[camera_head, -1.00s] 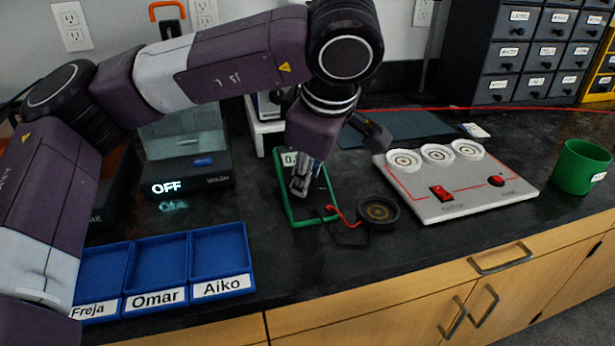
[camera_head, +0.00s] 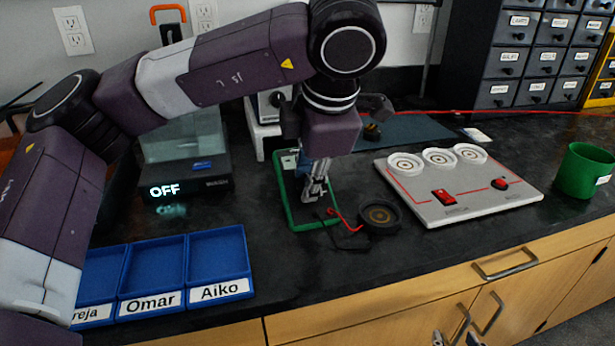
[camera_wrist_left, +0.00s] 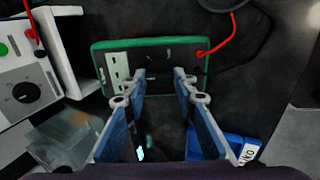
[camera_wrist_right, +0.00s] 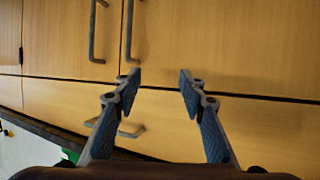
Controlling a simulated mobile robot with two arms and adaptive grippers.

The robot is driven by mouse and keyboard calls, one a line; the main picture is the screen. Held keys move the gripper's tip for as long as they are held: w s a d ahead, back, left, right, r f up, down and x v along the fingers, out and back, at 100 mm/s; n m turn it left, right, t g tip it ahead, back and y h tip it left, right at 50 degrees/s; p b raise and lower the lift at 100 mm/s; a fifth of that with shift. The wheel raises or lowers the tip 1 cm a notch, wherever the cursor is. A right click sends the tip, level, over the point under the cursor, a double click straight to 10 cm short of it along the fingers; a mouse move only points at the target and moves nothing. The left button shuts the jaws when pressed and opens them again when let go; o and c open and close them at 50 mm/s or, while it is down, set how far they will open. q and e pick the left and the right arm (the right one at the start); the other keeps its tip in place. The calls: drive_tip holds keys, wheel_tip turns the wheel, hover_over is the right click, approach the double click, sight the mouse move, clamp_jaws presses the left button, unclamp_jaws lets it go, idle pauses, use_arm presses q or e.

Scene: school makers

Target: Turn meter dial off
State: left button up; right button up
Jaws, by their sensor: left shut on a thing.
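The green-framed meter (camera_head: 292,222) lies on the dark bench in the middle of the head view. It also shows in the left wrist view (camera_wrist_left: 112,48), with a light panel at its left and a red lead at its right corner. My left gripper (camera_head: 316,190) points down over the meter. In the left wrist view its fingertips (camera_wrist_left: 160,76) are at the dark meter face, shut on the dial, which is dark and mostly hidden between them. My right gripper (camera_wrist_right: 160,80) is open and empty in front of the cabinet fronts; its tips (camera_head: 455,341) show at the bottom of the head view.
A round black speaker-like part (camera_head: 380,215) with a red wire lies right of the meter. A white switch board (camera_head: 470,205) lies further right. Blue named trays (camera_head: 220,258) and a scale reading OFF (camera_head: 190,185) stand left. A green cup (camera_head: 582,170) stands far right.

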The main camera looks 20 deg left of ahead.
idle(0.5)
use_arm(q)
drive_tip(key=o, duration=1.2)
drive_tip(key=shift+c, duration=0.2)
drive_tip(key=shift+r, duration=0.1)
drive_tip(key=v, duration=1.2)
drive_tip(key=shift+d, duration=0.15)
